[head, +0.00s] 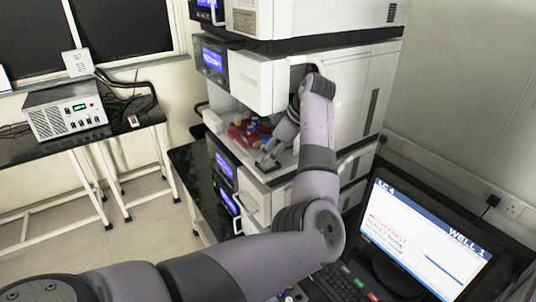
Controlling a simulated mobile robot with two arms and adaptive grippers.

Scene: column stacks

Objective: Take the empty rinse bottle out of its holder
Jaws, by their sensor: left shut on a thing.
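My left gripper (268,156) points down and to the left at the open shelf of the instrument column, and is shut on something. The held thing is too small and too covered by the fingers to make out clearly; it fits the rinse bottle. Just left of the gripper, small red (236,131) and blue-topped items stand close together on the shelf. I cannot tell which of them is the bottle's holder, or whether the bottle is still in it. My right gripper is not in view.
Stacked instrument modules with lit screens (212,58) rise above and below the shelf, close around my arm. A monitor (420,235) and keyboard (345,285) are at the lower right. A grey power unit (65,110) sits on the left bench. Open floor lies at left.

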